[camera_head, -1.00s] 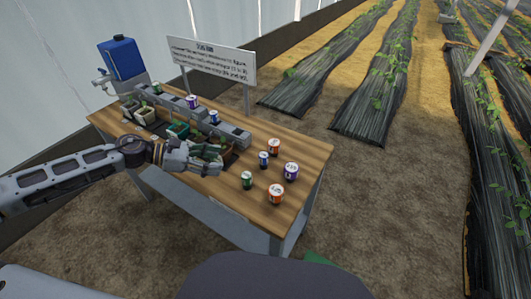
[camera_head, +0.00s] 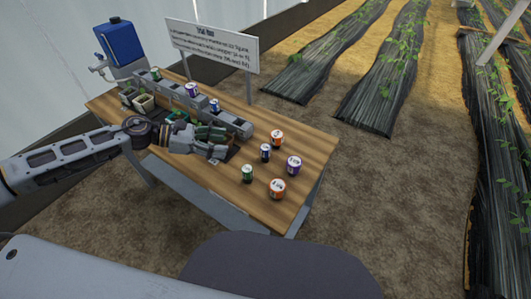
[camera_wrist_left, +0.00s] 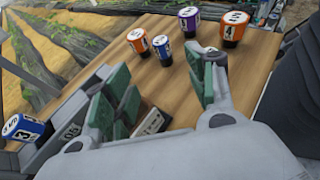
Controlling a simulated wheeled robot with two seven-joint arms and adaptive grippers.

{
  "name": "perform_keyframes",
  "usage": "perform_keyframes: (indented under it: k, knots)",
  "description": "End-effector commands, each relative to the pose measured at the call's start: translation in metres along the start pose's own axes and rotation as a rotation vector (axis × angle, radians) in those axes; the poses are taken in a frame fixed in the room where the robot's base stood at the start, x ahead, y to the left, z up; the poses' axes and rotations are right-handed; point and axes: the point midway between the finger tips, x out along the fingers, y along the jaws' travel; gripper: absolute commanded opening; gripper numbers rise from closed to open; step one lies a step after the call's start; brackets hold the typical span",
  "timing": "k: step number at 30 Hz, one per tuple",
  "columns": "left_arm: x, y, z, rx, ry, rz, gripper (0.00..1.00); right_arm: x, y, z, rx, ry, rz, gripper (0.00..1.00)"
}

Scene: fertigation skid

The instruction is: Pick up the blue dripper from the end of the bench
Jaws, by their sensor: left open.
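The blue dripper (camera_head: 265,152) stands upright on the wooden bench (camera_head: 310,150), toward its right end, among other drippers. It also shows in the left wrist view (camera_wrist_left: 162,47), beyond the finger gap. My left gripper (camera_head: 222,148) is over the bench, left of the blue dripper and apart from it. In the left wrist view its green-padded fingers (camera_wrist_left: 163,88) are spread with nothing held between them. Another blue dripper (camera_head: 214,105) sits on the grey rail and shows at the wrist view's left (camera_wrist_left: 24,128). My right gripper is not in view.
Close around the blue dripper stand an orange one (camera_head: 277,138), a purple one (camera_head: 293,165), a second orange one (camera_head: 277,188) and a green one (camera_head: 247,173). The grey rail (camera_head: 235,124) runs behind my gripper. A sign (camera_head: 212,48) stands behind the bench.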

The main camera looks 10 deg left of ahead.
Motion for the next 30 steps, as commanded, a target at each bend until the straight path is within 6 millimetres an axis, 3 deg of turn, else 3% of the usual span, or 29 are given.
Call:
perform_keyframes:
  k: [30]
  knots:
    - [0.073,0.0,0.002,0.001,-0.002,0.0,0.56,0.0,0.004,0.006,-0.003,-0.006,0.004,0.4]
